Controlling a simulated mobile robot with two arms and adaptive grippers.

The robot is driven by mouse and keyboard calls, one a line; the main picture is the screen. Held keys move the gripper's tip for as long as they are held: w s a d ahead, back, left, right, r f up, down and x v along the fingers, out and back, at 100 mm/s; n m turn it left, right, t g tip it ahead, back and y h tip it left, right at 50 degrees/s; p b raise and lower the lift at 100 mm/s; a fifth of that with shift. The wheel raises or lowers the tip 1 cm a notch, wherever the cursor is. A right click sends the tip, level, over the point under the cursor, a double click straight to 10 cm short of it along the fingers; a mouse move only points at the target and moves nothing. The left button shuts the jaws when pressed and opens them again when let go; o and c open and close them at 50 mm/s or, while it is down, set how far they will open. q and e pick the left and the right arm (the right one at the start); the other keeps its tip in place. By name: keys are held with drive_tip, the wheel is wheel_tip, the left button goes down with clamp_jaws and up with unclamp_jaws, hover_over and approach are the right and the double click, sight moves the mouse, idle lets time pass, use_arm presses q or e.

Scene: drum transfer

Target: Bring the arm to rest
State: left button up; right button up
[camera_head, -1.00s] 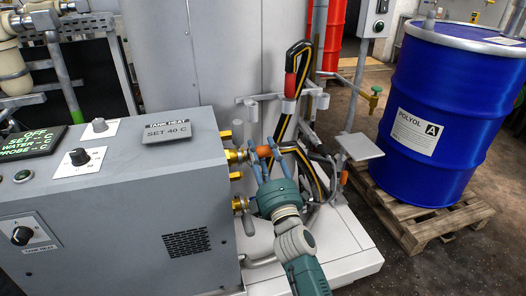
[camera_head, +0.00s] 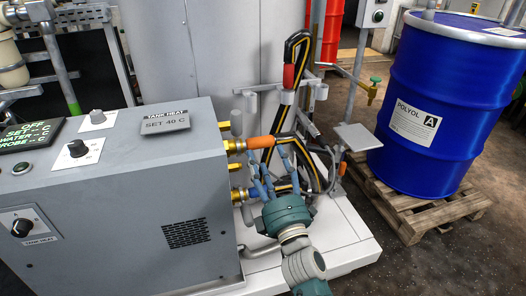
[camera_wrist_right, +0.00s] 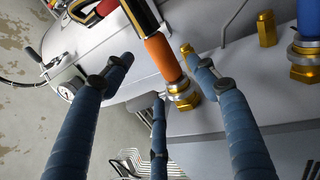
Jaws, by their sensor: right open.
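My right gripper (camera_head: 270,165) is open in the head view, with its blue fingers spread just in front of the orange-sleeved hose end (camera_head: 260,143). In the right wrist view its fingers (camera_wrist_right: 158,75) are apart, and the orange hose end (camera_wrist_right: 162,58) shows between and beyond them, joined to a brass fitting (camera_wrist_right: 184,98). Nothing is held between the fingers. The hose meets the grey heater box (camera_head: 130,190) at its right side. My left gripper is not in view.
A blue-sleeved hose end (camera_head: 268,191) sits on a lower brass fitting. A small grey shelf (camera_head: 357,137) and a blue polyol drum (camera_head: 455,95) on a wooden pallet (camera_head: 420,212) stand to the right. Dark floor (camera_head: 465,260) is clear at the lower right.

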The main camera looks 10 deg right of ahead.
drive_tip(key=shift+s, duration=0.3)
